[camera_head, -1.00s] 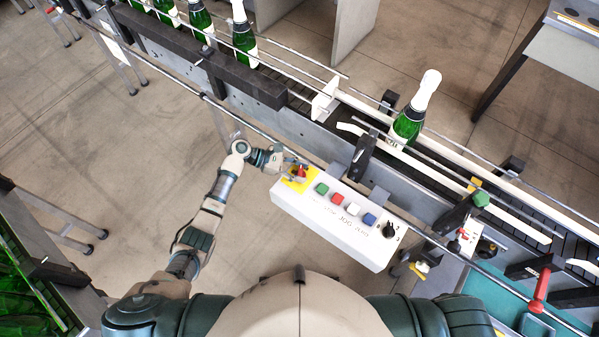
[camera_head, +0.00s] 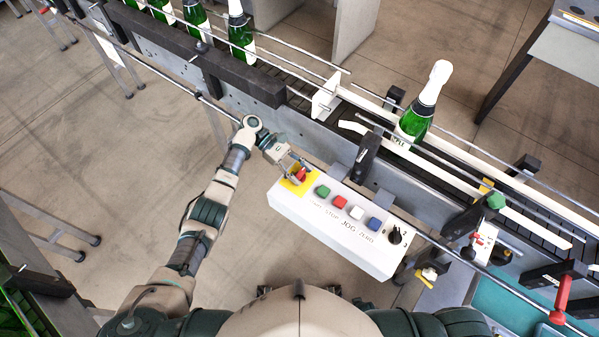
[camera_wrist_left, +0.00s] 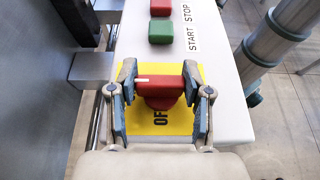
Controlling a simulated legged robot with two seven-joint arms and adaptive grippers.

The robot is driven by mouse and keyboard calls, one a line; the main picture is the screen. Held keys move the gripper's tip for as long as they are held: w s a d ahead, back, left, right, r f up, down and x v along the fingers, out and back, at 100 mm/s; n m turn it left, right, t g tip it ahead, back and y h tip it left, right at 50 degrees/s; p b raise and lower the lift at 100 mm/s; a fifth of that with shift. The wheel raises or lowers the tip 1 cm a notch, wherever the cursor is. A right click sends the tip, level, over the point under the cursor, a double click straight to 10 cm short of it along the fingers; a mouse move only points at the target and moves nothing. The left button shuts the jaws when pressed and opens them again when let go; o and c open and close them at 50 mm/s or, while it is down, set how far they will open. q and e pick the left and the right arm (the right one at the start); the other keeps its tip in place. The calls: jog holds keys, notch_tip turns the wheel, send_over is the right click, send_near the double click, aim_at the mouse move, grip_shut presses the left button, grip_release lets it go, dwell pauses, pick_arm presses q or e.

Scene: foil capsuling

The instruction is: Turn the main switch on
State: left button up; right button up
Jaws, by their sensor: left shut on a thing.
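The main switch is a red rotary handle (camera_wrist_left: 160,88) on a yellow plate (camera_wrist_left: 178,124) at the left end of the white control box (camera_head: 318,226). The handle also shows in the head view (camera_head: 300,175). In the left wrist view the handle lies crosswise, with a white mark on its left part and the letters "OF" partly visible below it. My left gripper (camera_wrist_left: 160,84) is shut on the handle, with one finger at each end of it. In the head view my left gripper (camera_head: 294,168) reaches the box from the left. My right gripper is not in view.
The box also carries green (camera_head: 322,191), red (camera_head: 339,201), white (camera_head: 357,212) and blue (camera_head: 375,223) buttons and a black knob (camera_head: 396,235). Behind it runs a conveyor with a green bottle (camera_head: 420,110) and several more at upper left.

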pick_arm(q)
jog(key=o, duration=1.2)
jog(key=shift+f, duration=0.1)
jog(key=shift+c, duration=0.2)
jog(key=shift+d, duration=0.1)
jog(key=v, duration=0.7)
jog(key=shift+w, duration=0.25)
